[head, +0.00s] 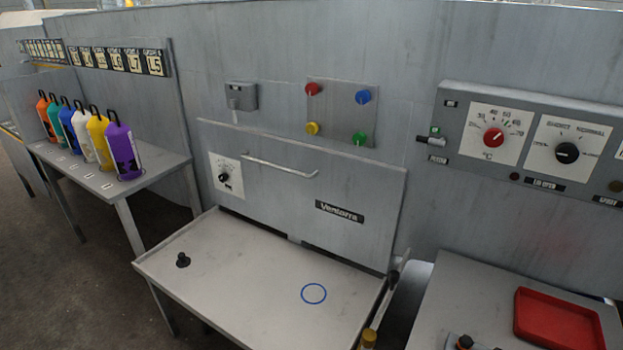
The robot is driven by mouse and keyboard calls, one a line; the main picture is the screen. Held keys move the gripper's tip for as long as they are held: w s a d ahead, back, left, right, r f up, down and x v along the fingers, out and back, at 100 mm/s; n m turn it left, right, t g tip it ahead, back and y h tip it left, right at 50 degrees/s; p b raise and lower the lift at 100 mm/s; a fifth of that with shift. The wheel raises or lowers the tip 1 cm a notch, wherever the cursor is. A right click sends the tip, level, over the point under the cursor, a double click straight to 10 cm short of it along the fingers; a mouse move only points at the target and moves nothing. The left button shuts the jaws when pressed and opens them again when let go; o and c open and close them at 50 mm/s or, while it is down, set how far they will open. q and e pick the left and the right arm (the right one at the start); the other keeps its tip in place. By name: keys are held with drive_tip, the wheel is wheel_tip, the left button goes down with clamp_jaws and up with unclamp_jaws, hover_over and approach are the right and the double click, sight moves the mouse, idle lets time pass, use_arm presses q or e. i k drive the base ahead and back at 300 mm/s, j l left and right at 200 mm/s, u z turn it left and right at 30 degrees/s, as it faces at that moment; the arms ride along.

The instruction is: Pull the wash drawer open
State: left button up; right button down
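No drawer can be made out for certain, and which part is the wash drawer is unclear. A grey panel marked "Ventorra" (365,190) stands upright in the middle, with a bar handle (280,166) near its top and a small dial (224,177) at its left. At the right, a control box (480,170) carries a red temperature knob (493,138) and a black knob (567,153) under "SHORT NORMAL". Neither of my grippers is in view.
A pale worktop (235,280) with a black knob (183,260) and blue ring (313,294) juts out below the panel. A red tray (560,320) lies on the right-hand top (460,285). Several coloured bottles (125,152) stand on the left table (155,175).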

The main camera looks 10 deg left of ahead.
sight(348, 206)
drive_tip(key=i+j, duration=0.1)
drive_tip(key=j, duration=0.3)
drive_tip(key=i+j+u, duration=0.1)
drive_tip(key=j, duration=0.35)
drive_tip(key=i+j+u, duration=0.1)
drive_tip(key=j, duration=0.3)
drive_tip(key=i+j, duration=0.2)
drive_tip(key=j, duration=0.2)
drive_tip(key=i+j+u, duration=0.1)
drive_tip(key=j, duration=0.25)
drive_tip(key=i+j, duration=0.25)
drive_tip(key=j, duration=0.15)
drive_tip(key=u, duration=0.05)
